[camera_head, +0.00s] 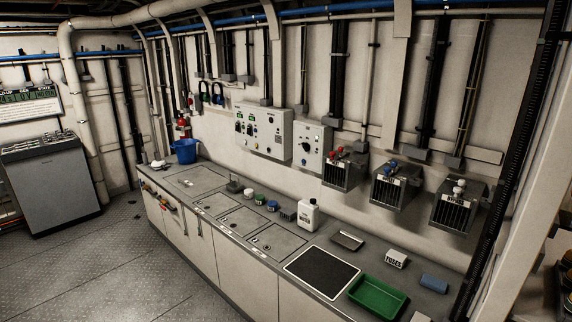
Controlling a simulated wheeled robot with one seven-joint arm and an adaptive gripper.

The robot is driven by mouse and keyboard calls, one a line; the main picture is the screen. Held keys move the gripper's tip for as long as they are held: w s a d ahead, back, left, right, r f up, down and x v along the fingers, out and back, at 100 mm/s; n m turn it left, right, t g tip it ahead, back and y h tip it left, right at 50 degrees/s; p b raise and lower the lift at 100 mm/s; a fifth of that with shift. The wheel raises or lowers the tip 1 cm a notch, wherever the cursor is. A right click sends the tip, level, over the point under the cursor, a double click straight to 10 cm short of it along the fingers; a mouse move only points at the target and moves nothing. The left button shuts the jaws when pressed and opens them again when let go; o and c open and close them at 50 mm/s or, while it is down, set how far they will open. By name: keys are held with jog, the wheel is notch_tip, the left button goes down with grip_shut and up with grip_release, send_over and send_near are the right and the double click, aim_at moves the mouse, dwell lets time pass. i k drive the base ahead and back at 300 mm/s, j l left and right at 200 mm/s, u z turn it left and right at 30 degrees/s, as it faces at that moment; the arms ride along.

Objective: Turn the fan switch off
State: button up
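A large grey control box (263,130) is mounted on the wall above the counter, with several small dark switches and coloured buttons or lamps on its front. A smaller grey box (312,147) hangs just to its right, with a black round knob (306,146) on its face. The labels are too small to read, so I cannot tell which control is the fan switch or how it is set. My gripper is not in view.
The long counter (235,222) runs below the boxes. On it are a blue bucket (186,151), a white bottle (308,215), a black mat (321,272), and a green tray (377,297). Three vented boxes, one being (396,186), hang right. The floor (120,265) at left is clear.

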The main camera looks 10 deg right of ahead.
aim_at(306, 147)
jog(key=i+j, duration=0.15)
jog(key=i, duration=0.2)
jog(key=i+j+z, duration=0.1)
jog(key=i, duration=0.3)
jog(key=i+j, duration=0.2)
jog(key=i, duration=0.15)
jog(key=i+j, duration=1.35)
jog(key=i+j+u, duration=0.05)
jog(key=i, duration=0.05)
